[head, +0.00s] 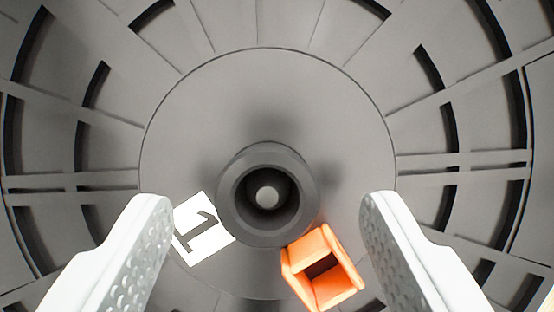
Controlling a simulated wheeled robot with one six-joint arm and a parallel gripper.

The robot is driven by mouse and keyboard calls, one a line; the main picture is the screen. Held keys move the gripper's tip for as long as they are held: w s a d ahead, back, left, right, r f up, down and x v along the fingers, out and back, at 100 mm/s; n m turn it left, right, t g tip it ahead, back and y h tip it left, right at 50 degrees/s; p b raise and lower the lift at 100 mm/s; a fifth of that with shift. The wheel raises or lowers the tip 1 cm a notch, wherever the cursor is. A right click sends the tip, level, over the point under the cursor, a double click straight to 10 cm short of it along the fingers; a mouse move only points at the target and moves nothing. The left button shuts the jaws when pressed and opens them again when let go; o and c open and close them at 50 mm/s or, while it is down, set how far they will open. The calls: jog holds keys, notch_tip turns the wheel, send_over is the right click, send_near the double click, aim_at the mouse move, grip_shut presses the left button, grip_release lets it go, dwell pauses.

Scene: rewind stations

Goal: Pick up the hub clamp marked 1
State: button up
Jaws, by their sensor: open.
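An orange part (326,268), boxy with a hollow opening, sits just below and right of the hub of a grey reel; I take it for the hub clamp. A white label with a black 1 (204,229) lies on the reel face, left of the hub. My gripper (268,205) is open, with one pale finger at the left and one at the right. The orange part and the label both show between the fingers, the orange part nearer the right one. No contact with either finger is visible. The orange part's lower end is near the picture's bottom edge.
The dark grey hub (267,195) stands out from the reel's centre, with a round pin inside. The flat disc (265,85) around it is bare above. The ribbed, slotted reel flange (90,60) fills the rest of the view.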

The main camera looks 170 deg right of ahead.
aim_at(237, 114)
jog(key=shift+x, duration=1.2)
jog(key=c, duration=1.2)
jog(key=shift+r, duration=0.1)
jog(key=shift+c, duration=0.2)
